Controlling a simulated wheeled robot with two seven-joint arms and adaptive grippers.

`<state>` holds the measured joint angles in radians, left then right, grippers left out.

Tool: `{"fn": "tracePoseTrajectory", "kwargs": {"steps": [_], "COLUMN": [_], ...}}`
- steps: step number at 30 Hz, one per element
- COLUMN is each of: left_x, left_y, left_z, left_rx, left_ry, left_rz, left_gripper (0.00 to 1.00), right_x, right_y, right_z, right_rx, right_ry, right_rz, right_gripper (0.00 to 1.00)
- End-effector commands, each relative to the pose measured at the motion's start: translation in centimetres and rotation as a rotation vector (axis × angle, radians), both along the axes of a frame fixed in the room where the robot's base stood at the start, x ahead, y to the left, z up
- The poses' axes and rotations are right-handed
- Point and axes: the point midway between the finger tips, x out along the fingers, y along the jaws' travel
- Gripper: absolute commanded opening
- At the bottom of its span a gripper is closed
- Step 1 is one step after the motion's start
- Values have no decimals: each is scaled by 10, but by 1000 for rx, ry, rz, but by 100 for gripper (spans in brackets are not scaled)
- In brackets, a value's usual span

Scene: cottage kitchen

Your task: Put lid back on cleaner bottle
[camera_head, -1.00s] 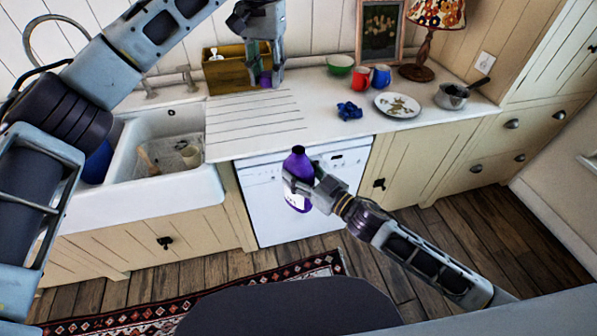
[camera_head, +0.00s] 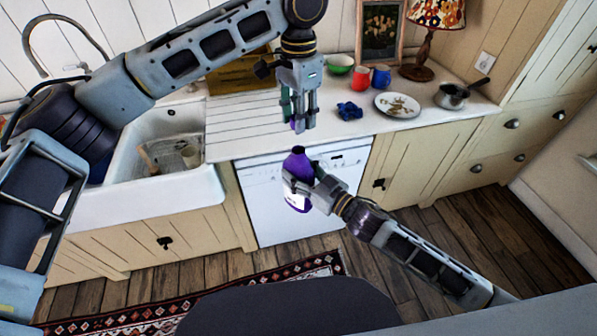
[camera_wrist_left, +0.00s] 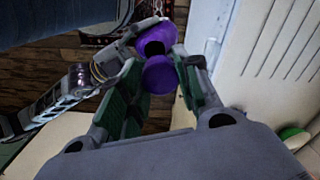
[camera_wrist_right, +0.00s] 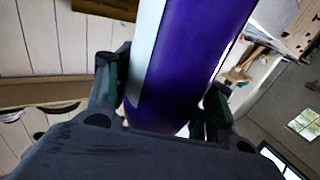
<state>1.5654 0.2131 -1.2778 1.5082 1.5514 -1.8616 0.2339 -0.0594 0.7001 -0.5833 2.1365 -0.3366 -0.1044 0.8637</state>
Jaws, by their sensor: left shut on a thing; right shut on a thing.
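The purple cleaner bottle (camera_head: 297,165) with a white label is upright in front of the white dishwasher, in the head view. My right gripper (camera_head: 301,188) is shut on its body; the bottle fills the middle of the right wrist view (camera_wrist_right: 190,60). My left gripper (camera_head: 299,128) is shut on the small purple lid (camera_wrist_left: 160,75) and holds it just above the bottle, apart from it in the head view. In the left wrist view the bottle's dark open mouth (camera_wrist_left: 154,48) shows just beyond the lid.
The white counter (camera_head: 240,130) lies behind the grippers. A blue crumpled cloth (camera_head: 349,110), a patterned plate (camera_head: 397,105), cups, a green bowl (camera_head: 340,64) and a saucepan (camera_head: 453,96) stand on it. The sink (camera_head: 150,145) is at left. A wooden box is partly hidden behind my left arm.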

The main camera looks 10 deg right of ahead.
Motion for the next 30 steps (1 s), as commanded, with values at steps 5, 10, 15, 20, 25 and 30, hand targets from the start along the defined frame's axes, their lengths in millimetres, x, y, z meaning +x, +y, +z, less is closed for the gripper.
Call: {"fn": "tracePoseTrajectory", "kwargs": {"steps": [5, 10, 15, 20, 25, 30], "left_x": [-9, -9, -9, -9, -9, -9], "left_y": [1, 1, 1, 1, 1, 1], "left_z": [0, 0, 0, 0, 0, -3], "left_rx": [0, 0, 0, 0, 0, 0], "left_ry": [0, 1, 1, 1, 1, 1], "left_rz": [-152, -231, -261, -262, -261, -260], "left_gripper": [26, 26, 26, 26, 26, 26], "right_x": [0, 0, 0, 0, 0, 0], "right_y": [0, 0, 0, 0, 0, 0], "right_z": [1, 1, 1, 1, 1, 1], "right_rx": [1, 1, 1, 1, 1, 1], "right_ry": [-2, -2, -2, -2, -2, -2], "right_rz": [1, 1, 1, 1, 1, 1], "right_gripper": [11, 11, 11, 11, 11, 11]}}
